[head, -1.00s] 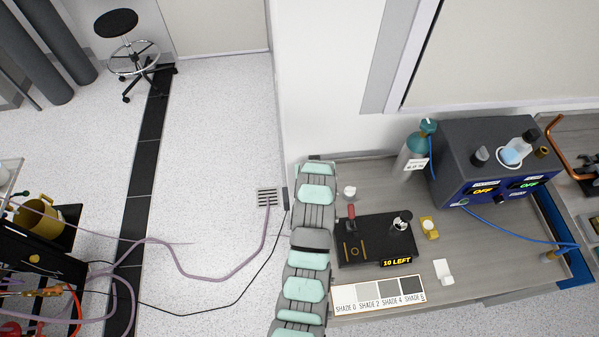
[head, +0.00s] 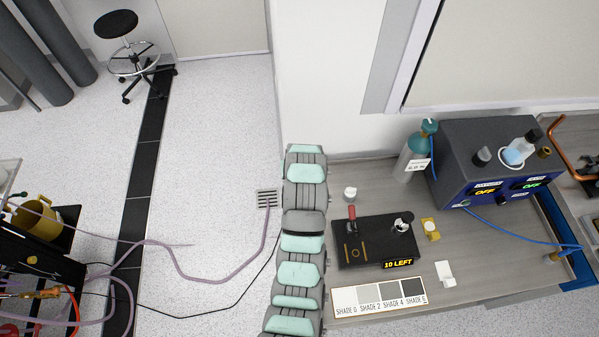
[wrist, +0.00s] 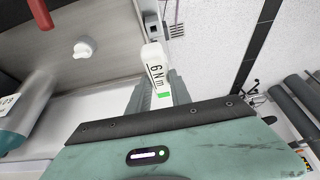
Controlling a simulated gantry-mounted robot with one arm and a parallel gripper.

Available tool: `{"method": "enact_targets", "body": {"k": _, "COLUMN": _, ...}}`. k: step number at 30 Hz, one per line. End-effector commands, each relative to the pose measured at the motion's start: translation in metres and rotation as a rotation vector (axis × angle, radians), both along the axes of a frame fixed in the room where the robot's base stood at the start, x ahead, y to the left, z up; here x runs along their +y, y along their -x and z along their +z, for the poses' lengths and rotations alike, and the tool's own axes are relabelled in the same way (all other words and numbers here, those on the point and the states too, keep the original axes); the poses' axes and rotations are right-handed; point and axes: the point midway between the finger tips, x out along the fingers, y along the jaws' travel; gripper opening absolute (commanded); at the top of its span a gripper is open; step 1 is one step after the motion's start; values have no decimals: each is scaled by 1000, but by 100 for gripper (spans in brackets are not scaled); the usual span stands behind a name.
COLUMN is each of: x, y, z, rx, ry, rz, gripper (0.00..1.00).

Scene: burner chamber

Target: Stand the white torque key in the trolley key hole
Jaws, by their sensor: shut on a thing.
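The white torque key (wrist: 157,65), marked "6 N m" with a green band, shows in the wrist view. My gripper (wrist: 163,88) is shut on it, and the key sticks out beyond the fingers, over the floor side of the bench. In the head view my arm runs up along the bench's left end; the gripper and key cannot be made out there. The trolley (head: 68,268) stands at the lower left of the head view, partly cut off by the frame. Its key hole cannot be made out.
The bench (head: 385,190) carries a black station reading "10 LEFT" (head: 375,243), a shade card (head: 380,297), a gas cylinder (head: 412,155) and a control box (head: 490,165). Purple hoses (head: 175,262) cross the floor between trolley and bench. A stool (head: 130,50) stands at the back.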

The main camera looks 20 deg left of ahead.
Motion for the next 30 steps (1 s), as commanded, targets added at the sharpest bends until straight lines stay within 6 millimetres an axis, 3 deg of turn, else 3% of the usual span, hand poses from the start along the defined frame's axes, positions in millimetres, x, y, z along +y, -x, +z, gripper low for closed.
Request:
{"method": "enact_targets", "body": {"k": 15, "x": 0, "y": 0, "z": -47, "rx": -1, "ry": 0, "rz": 0, "gripper": 0}}
{"method": "enact_targets", "body": {"k": 30, "x": 0, "y": 0, "z": -51, "rx": -2, "ry": 0, "rz": 1, "gripper": 0}}
